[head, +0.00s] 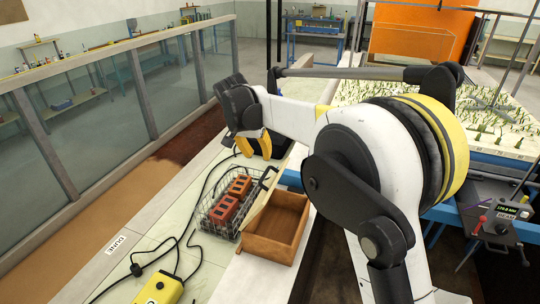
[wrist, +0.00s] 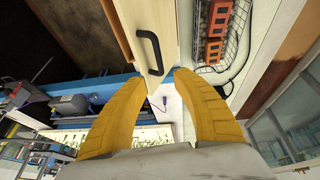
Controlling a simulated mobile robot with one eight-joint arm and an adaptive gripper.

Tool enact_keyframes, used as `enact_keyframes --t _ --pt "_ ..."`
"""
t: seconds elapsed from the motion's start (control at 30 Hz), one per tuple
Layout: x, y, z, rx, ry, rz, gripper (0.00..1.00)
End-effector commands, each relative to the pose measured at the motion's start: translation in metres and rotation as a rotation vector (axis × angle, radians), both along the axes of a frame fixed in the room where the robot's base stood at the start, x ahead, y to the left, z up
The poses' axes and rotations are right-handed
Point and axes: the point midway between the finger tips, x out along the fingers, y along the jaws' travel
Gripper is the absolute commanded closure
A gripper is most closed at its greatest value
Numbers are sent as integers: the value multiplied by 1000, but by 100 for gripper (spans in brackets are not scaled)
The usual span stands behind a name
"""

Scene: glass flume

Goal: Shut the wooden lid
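The wooden box (head: 268,247) stands on the bench with its inside open to view. Its pale wooden lid (head: 284,170) is raised, standing steeply along the box's left side, with a black handle (head: 268,178) on its outer face. My gripper (head: 252,144) is above and beyond the lid's far end, its yellow fingers pointing down. In the wrist view my gripper (wrist: 152,76) has its fingers spread wide. The lid (wrist: 142,14) and black handle (wrist: 152,52) show ahead of them, the lid's end appearing between the fingertips. No contact is clear.
A wire basket (head: 205,228) with red bricks (head: 228,203) stands close to the lid's left. A yellow control box (head: 160,290) with black cable lies at the front. A glass-walled flume (head: 100,105) runs along the left. A blue-framed planted table (head: 490,125) is at right.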

Motion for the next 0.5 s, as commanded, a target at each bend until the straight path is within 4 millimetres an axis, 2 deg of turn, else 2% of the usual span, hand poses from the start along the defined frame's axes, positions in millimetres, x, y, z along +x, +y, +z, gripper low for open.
enact_keyframes --t 0.5 --pt "30 -18 -82 -1 0 -1 66"
